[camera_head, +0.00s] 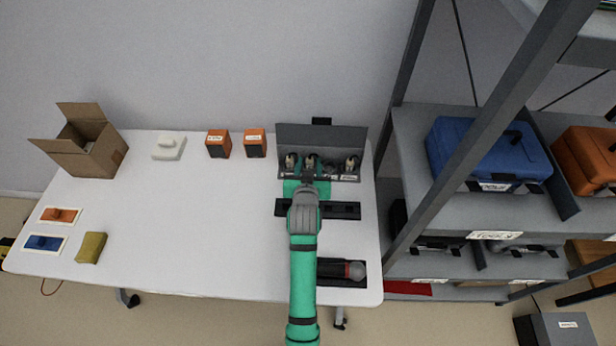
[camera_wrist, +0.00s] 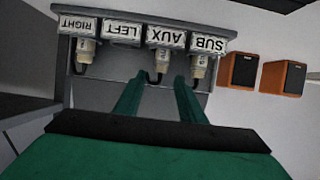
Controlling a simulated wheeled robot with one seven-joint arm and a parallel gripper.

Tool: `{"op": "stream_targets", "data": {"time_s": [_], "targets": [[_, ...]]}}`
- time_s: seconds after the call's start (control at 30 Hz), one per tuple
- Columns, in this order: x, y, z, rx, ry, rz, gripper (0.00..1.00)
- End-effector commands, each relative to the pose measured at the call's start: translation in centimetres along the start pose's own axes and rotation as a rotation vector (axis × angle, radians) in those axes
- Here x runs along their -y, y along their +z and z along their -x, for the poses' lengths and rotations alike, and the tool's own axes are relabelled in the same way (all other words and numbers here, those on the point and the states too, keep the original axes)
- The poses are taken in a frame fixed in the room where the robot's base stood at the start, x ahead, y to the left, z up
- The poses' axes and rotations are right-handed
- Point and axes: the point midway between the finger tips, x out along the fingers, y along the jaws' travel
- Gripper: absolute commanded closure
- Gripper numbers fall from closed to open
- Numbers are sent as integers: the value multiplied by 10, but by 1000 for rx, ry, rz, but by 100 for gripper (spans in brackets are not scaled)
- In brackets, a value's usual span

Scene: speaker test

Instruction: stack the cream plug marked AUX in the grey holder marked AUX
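The grey holder marked AUX (camera_wrist: 165,37) is in a row of holders marked RIGHT, LEFT, AUX and SUB in the wrist view. A cream plug (camera_wrist: 162,60) stands at the AUX holder, with its dark lower end toward me; its own marking is not readable. It also shows in the head view (camera_head: 310,161). My gripper (camera_wrist: 158,88) is open, with its two green fingers pointing at this plug, one on each side of it in the picture. I cannot tell how far the tips are from it. In the head view my gripper (camera_head: 307,182) is just in front of the holder row.
Other cream plugs are at RIGHT (camera_wrist: 86,50) and SUB (camera_wrist: 199,65); LEFT (camera_wrist: 121,32) shows none. Two orange speakers (camera_head: 218,144) (camera_head: 255,143) stand left of the grey rack (camera_head: 345,135). A microphone (camera_head: 342,270) lies at the front right. The table's middle is clear.

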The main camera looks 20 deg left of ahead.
Motion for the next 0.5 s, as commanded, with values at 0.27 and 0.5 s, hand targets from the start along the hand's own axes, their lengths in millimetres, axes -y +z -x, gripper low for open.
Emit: {"op": "stream_targets", "data": {"time_s": [0.27, 0.5], "targets": [[0, 1, 58, 0, 1, 0, 64], [0, 0, 89, 0, 1, 0, 64]]}}
